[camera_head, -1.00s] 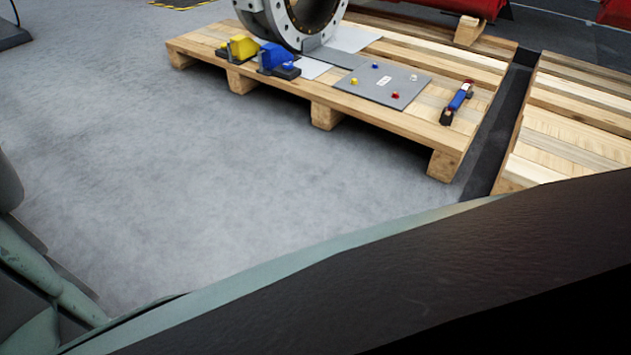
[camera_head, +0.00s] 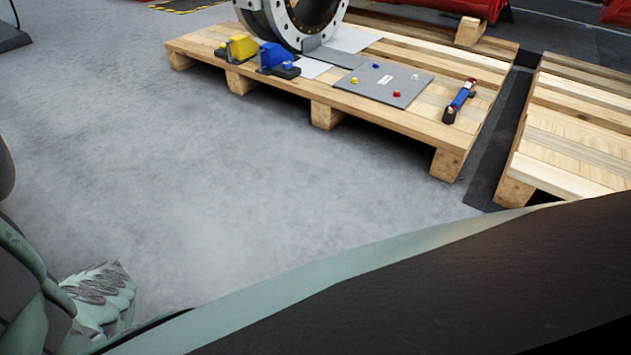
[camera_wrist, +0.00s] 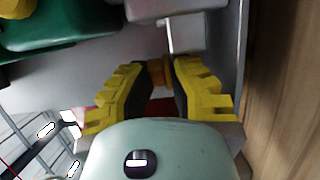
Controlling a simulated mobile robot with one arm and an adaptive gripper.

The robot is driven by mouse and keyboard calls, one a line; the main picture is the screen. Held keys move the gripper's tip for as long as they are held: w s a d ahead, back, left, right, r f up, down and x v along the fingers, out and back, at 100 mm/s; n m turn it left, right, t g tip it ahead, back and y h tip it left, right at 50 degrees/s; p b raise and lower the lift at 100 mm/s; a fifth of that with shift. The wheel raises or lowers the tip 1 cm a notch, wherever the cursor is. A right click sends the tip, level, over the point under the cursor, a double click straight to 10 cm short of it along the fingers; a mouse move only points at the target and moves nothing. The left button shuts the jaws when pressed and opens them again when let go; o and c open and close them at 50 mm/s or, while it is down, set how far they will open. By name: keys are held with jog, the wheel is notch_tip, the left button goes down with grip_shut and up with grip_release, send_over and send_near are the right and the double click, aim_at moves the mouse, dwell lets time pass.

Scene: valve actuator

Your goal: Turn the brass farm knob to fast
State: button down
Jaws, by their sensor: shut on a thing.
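In the wrist view my gripper (camera_wrist: 160,80) shows its two yellow, ridged fingers reaching up toward a grey panel. Between the fingertips is a small brass-orange knob (camera_wrist: 157,71), and the fingers are shut on it from both sides. Much of the knob is hidden by the fingers. A grey bar-like piece (camera_wrist: 165,36) stands just above it. No fast marking can be read. In the head view neither the knob nor my gripper can be made out.
A dark green housing (camera_wrist: 60,25) is at the wrist view's upper left. A brown wooden surface (camera_wrist: 285,100) lies right. In the head view a pallet (camera_head: 410,128) carries a large flange (camera_head: 290,22), blue and yellow units and a grey plate (camera_head: 360,84). The floor before it is clear.

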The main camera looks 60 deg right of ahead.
jog(key=shift+a+r, duration=0.25)
jog(key=shift+r, duration=0.25)
jog(key=c, duration=1.2)
grip_release()
jog(key=shift+f, duration=0.1)
jog(key=shift+o, duration=1.1)
jog(key=shift+f, duration=0.15)
jog(key=v, duration=1.2)
jog(key=shift+w, duration=0.2)
jog(key=shift+o, duration=0.2)
jog(key=shift+s, duration=0.1)
